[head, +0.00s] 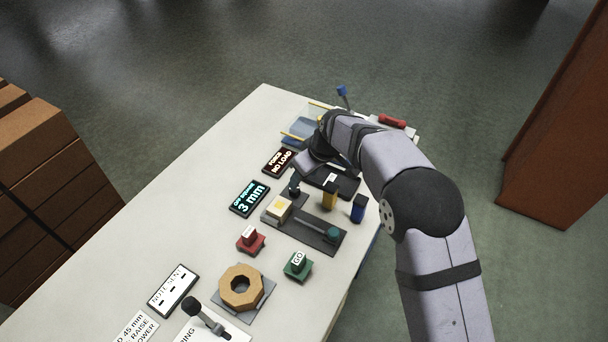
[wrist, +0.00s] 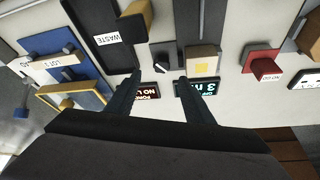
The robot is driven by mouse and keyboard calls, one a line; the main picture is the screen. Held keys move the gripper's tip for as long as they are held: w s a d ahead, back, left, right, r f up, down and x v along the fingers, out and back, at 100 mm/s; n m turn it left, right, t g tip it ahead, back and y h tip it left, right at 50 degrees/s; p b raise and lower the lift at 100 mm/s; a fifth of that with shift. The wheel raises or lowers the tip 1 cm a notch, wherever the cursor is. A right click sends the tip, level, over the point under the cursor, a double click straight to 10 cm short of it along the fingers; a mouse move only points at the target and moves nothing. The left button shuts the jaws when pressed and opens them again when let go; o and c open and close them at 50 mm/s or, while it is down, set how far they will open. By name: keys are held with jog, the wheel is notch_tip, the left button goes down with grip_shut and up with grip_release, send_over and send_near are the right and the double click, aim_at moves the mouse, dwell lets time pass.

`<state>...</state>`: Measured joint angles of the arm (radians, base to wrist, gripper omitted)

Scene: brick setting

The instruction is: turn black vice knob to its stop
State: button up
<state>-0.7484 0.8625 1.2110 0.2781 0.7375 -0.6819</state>
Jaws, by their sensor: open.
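In the wrist view the black vice knob (wrist: 162,60), with a white pointer mark, stands between and just beyond the fingertips of my gripper (wrist: 159,77). The fingers are apart and I see no clear contact with the knob. Beside it is a cream block with a yellow square (wrist: 203,60). In the head view this block (head: 278,209) sits at the left end of a dark plate with a rail (head: 305,222).
Displays read "NO LOAD" (head: 280,161) and "3 mm" (head: 250,198). Yellow (head: 330,196) and blue (head: 358,209) blocks stand close to my arm. Red (head: 250,239) and green "GO" (head: 298,265) pieces and a wooden octagonal ring (head: 241,287) lie nearer.

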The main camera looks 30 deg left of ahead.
jog(key=s+a+n, duration=0.1)
jog(key=s+a, duration=0.1)
jog(key=s+a+f+n+b, duration=0.1)
jog(key=s+a, duration=0.1)
jog(key=s, duration=0.1)
jog(key=s+a+f, duration=0.1)
jog(key=s+a, duration=0.1)
jog(key=shift+s+a+n, duration=0.1)
jog(key=shift+s+n, duration=0.2)
jog(key=shift+n, duration=0.1)
jog(key=shift+w+t+h, duration=0.25)
jog(key=shift+t+h, duration=0.05)
jog(key=shift+h, duration=0.3)
jog(key=w+d+m, duration=0.1)
jog(key=m, duration=0.1)
jog(key=w+d+m+t, duration=0.1)
jog(key=m, duration=0.1)
jog(key=w+r+m+h, duration=0.1)
jog(key=w+m, duration=0.1)
jog(key=shift+w+d+m+t, duration=0.1)
jog(key=shift+d+m+t, duration=0.2)
jog(key=shift+d+t, duration=0.1)
jog(key=m, duration=0.6)
jog(key=shift+w+d+r, duration=0.1)
jog(key=shift+w+d, duration=0.25)
jog(key=shift+w, duration=0.05)
jog(key=shift+p+x, duration=0.8)
jog(key=shift+x, duration=2.85)
jog(key=shift+d, duration=0.2)
